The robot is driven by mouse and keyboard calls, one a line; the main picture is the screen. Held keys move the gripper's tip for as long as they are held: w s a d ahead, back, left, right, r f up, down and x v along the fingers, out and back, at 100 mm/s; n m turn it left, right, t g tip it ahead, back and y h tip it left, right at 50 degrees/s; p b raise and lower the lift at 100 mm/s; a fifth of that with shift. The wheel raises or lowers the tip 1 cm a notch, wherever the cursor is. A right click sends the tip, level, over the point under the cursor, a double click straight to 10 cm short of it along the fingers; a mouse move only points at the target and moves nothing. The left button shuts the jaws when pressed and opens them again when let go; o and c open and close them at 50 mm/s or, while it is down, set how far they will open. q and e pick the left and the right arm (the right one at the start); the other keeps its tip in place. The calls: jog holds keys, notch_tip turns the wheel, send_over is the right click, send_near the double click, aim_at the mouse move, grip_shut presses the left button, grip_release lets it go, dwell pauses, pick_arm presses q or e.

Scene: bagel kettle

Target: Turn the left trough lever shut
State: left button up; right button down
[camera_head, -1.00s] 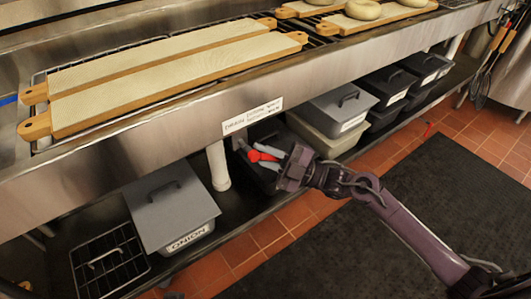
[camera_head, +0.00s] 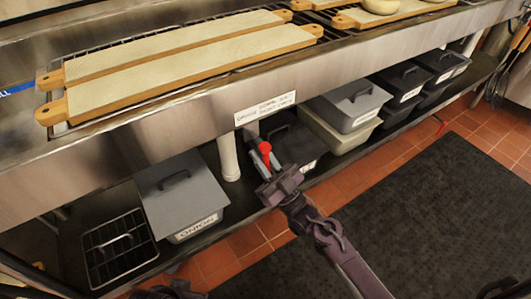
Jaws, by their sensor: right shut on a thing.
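The red trough lever (camera_head: 265,149) sits under the front edge of the steel trough, just below a white label and right of a white pipe. My right gripper (camera_head: 263,163) reaches up to it from below right. It is shut on the lever, and its grey fingers lie around the red part. The red end points down toward the gripper. The valve body behind the lever is mostly hidden.
The trough (camera_head: 190,125) carries long wooden bagel boards (camera_head: 190,65). Below it, a shelf holds a grey onion bin (camera_head: 180,195), a wire rack (camera_head: 120,248) and several lidded bins (camera_head: 350,105). The white pipe (camera_head: 229,158) stands close left of the lever. A black mat (camera_head: 430,210) covers the floor at right.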

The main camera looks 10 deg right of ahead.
jog(key=shift+a+m+t+h, duration=0.2)
jog(key=shift+m+t+h, duration=0.45)
jog(key=shift+m, duration=0.45)
jog(key=shift+h, duration=0.35)
jog(key=c, duration=1.4)
grip_release()
jog(key=v, duration=0.8)
jog(key=shift+w, duration=0.1)
